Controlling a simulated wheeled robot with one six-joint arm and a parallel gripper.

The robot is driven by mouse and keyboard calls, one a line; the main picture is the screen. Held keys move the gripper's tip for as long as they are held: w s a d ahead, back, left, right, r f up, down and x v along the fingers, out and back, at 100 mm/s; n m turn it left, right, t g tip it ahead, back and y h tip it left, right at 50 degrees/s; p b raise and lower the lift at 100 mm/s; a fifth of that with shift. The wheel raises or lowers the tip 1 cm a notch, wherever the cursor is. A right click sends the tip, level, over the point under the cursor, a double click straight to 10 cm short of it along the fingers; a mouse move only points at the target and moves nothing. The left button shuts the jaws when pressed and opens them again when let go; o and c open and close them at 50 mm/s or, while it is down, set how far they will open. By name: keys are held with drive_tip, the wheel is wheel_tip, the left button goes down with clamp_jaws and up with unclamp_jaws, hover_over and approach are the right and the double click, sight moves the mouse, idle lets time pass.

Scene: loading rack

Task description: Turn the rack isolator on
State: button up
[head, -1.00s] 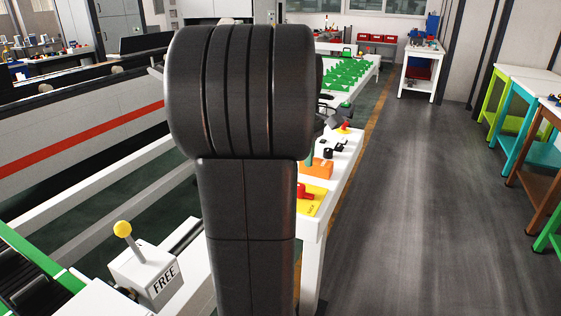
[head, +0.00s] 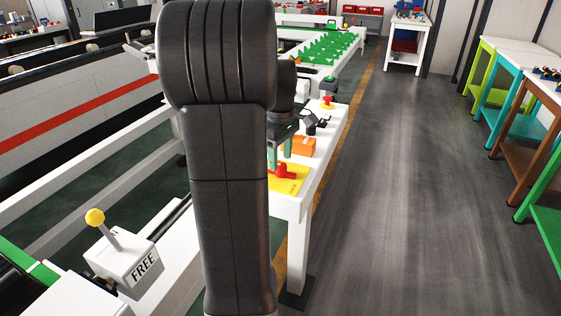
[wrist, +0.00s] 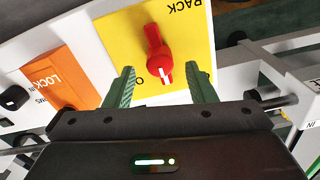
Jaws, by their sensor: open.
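The rack isolator is a red rotary knob (head: 287,171) on a yellow plate (head: 298,184) at the near end of the white bench. In the wrist view the red knob (wrist: 155,50) stands on the yellow plate (wrist: 115,27). A white mark on its near end points down the picture, close to a printed "O". My gripper (wrist: 160,88) is open, its green fingers apart to the left and right of the knob's near end, with nothing held. In the head view my gripper (head: 280,150) is just above the plate, partly hidden by my arm.
An orange lock-in block (head: 300,146) sits just beyond the plate, with black knobs and a red button (head: 327,102) farther along. A white box marked FREE with a yellow-tipped lever (head: 95,217) is at lower left. The floor on the right is clear.

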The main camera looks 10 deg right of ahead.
drive_tip(key=shift+f, duration=0.95)
drive_tip(key=shift+c, duration=0.2)
drive_tip(key=c, duration=0.9)
